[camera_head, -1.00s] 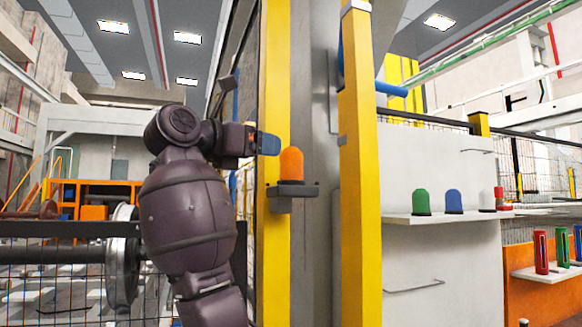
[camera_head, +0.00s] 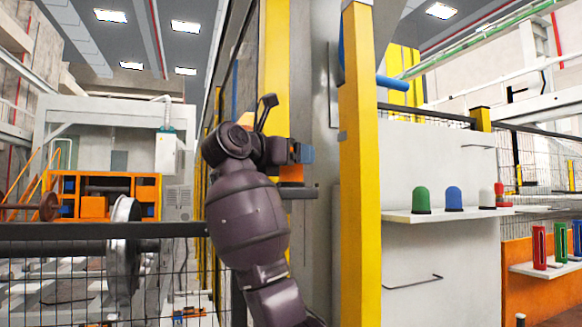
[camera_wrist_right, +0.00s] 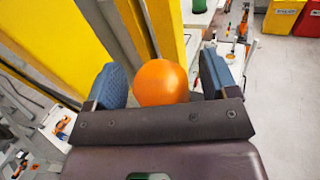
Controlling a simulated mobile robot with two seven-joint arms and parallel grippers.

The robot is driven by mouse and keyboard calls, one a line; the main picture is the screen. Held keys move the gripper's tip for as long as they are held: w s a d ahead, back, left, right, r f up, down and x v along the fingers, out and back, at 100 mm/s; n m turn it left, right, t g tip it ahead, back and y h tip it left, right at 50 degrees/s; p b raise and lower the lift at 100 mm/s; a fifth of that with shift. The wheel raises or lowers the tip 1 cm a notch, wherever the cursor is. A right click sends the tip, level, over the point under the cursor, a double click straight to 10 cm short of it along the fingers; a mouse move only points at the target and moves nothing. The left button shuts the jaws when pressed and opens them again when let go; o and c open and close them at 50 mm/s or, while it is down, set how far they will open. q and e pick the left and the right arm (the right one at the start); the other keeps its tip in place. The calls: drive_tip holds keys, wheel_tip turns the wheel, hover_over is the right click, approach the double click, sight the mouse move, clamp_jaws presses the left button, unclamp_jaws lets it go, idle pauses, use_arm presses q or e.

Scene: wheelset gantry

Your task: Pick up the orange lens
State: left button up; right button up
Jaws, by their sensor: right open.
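The orange lens (camera_wrist_right: 160,84) is a rounded dome. In the right wrist view it sits between the two blue-padded fingers of my right gripper (camera_wrist_right: 162,78), with a visible gap on the right side. In the head view my right gripper (camera_head: 302,153) is at the lens and hides most of it; only a little orange (camera_head: 291,174) shows below the fingers. My right gripper is open. My left gripper is in neither view.
A second yellow post (camera_head: 359,180) stands just right of the bracket. A white shelf (camera_head: 440,215) holds a green lens (camera_head: 421,199), a blue lens (camera_head: 453,198) and white and red ones. A wheelset (camera_head: 122,245) and mesh fence are at left.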

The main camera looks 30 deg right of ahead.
drive_tip(key=c, duration=1)
